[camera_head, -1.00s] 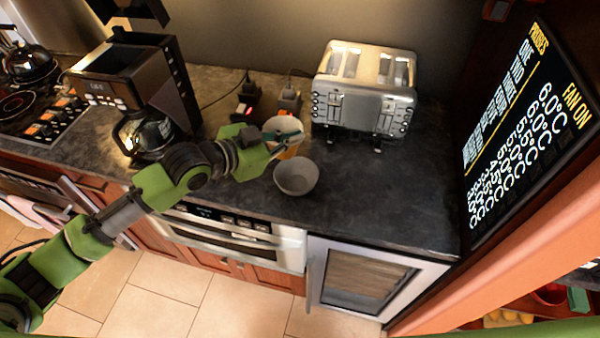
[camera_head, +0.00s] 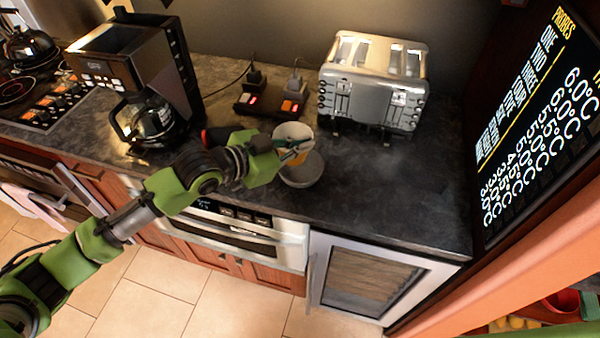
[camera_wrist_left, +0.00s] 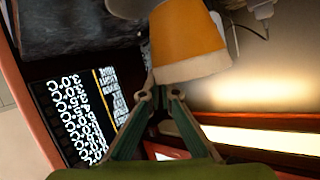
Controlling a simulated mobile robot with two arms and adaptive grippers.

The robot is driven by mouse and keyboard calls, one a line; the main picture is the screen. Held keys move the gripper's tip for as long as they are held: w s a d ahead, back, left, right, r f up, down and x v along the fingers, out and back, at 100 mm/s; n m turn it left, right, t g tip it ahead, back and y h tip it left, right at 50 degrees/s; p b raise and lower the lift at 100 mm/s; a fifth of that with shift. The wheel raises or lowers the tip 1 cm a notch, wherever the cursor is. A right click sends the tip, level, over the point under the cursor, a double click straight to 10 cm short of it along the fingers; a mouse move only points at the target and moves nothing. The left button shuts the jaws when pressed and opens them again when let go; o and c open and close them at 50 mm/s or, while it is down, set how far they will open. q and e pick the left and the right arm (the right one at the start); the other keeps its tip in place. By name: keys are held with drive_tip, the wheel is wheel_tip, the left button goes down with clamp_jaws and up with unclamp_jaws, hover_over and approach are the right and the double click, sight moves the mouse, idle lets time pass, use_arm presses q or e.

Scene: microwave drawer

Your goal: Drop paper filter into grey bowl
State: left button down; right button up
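The paper filter (camera_head: 294,131) is cup-shaped, white inside with an orange outside. My left gripper (camera_head: 288,146) is shut on its edge and holds it above the counter. The filter (camera_wrist_left: 188,45) fills the upper middle of the left wrist view, with the fingertips (camera_wrist_left: 161,95) at its rim. The grey bowl (camera_head: 303,172) stands upright on the counter, and in the head view the filter and gripper overlap its back left part. The filter looks to be over or just beside the bowl; I cannot tell the height. My right gripper is out of view.
A coffee maker (camera_head: 150,75) stands left of my left gripper. A silver toaster (camera_head: 372,85) stands behind and right of the bowl. Plugs and a power strip (camera_head: 268,103) lie behind the filter. The dark counter (camera_head: 390,195) is clear to the right.

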use_arm(q)
drive_tip(key=c, duration=2.2)
unclamp_jaws()
drive_tip(key=shift+r, duration=0.1)
drive_tip(key=v, duration=1.2)
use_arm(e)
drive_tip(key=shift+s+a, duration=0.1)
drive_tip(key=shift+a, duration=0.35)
use_arm(q)
drive_tip(key=shift+d, duration=0.1)
